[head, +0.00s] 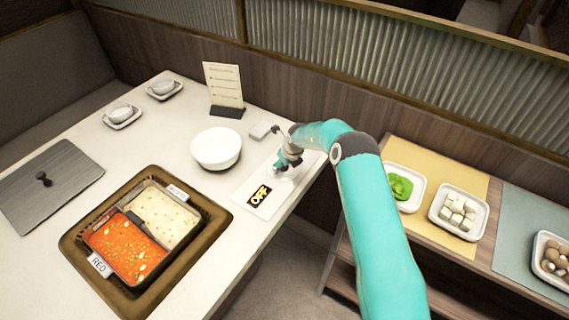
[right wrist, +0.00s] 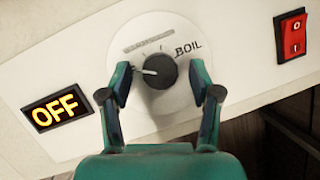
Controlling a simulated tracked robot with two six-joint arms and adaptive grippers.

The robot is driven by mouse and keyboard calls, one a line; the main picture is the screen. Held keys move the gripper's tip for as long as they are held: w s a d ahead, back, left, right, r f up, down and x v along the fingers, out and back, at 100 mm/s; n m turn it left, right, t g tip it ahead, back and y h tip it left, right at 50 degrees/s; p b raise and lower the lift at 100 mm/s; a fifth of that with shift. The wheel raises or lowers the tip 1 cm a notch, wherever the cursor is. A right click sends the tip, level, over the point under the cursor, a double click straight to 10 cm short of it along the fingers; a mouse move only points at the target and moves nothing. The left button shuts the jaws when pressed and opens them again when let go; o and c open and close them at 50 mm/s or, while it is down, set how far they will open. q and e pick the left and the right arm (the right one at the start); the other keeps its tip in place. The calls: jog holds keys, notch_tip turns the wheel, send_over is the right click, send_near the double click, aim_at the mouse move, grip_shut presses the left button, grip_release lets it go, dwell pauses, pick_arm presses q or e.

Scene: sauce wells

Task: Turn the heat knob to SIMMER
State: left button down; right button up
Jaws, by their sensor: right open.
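The black heat knob (right wrist: 157,71) sits on a round white dial plate (right wrist: 182,108) on a pale panel, seen in the right wrist view. Its white pointer mark points left. The word BOIL (right wrist: 188,47) is printed at the upper right of the knob. An amber display (right wrist: 57,110) reads OFF; it also shows in the head view (head: 259,197). My right gripper (right wrist: 160,75) is open, one finger on each side of the knob, with gaps visible between fingers and knob. In the head view my right gripper (head: 284,161) hides the knob. My left gripper is out of view.
A red rocker switch (right wrist: 293,35) is right of the dial. A white bowl (head: 216,149) and a small card stand (head: 224,88) are near the panel. A two-part hot pot (head: 140,219) sits front left. A side shelf with food trays (head: 458,210) is at right.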

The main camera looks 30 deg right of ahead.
jog(key=c, duration=1.1)
jog(key=shift+c, duration=0.2)
jog(key=shift+m, duration=0.3)
jog(key=m+h+b, duration=0.1)
jog(key=m+b, duration=0.1)
jog(key=m, duration=0.1)
jog(key=shift+a+f, duration=0.1)
jog(key=shift+a, duration=0.05)
jog(key=shift+w+m+g+h+b, duration=0.1)
jog(key=shift+m+g+h+b, duration=0.3)
jog(key=shift+m+h+b, duration=0.55)
jog(key=shift+m+y, duration=0.35)
jog(key=o, duration=1.1)
